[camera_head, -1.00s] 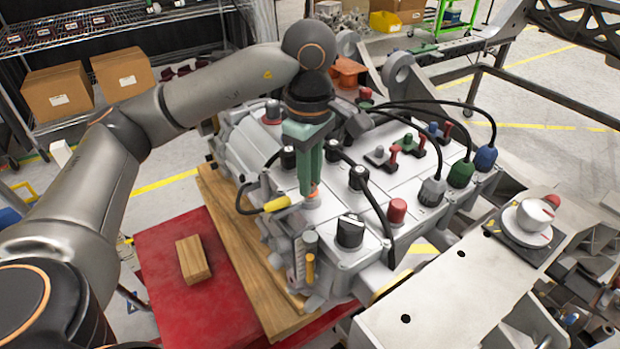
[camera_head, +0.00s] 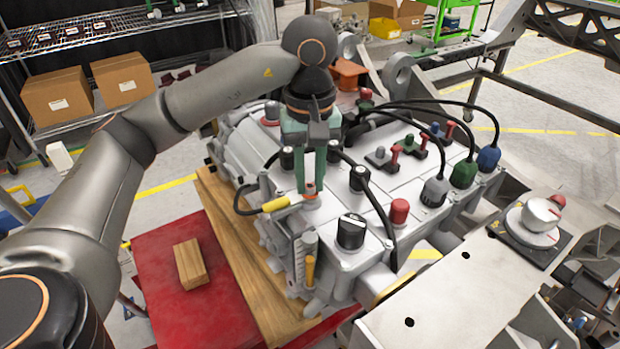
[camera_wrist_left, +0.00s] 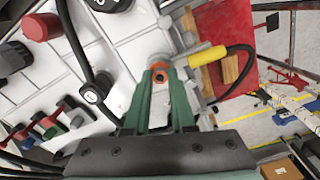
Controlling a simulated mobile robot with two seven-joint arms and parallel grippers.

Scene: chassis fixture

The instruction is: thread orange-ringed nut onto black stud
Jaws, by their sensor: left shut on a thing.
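My left gripper (camera_head: 311,187) points straight down over the white chassis fixture (camera_head: 330,240), near its front left part. Its green fingers are shut on a small orange-ringed nut (camera_head: 311,190), which also shows between the fingertips in the left wrist view (camera_wrist_left: 160,74). The nut is right at a round grey boss (camera_head: 311,202) on the fixture. I cannot tell whether the nut sits on a thread there. The black stud is not clearly visible; the nut and fingers hide that spot. My right gripper is not in view.
A yellow-ended black cable (camera_head: 276,204) lies close left of the fingers. A black knob (camera_head: 351,231) and a red cap (camera_head: 399,211) stand to the right. Black cables (camera_head: 376,205) arch nearby. A wooden block (camera_head: 190,264) lies on the red table (camera_head: 160,310).

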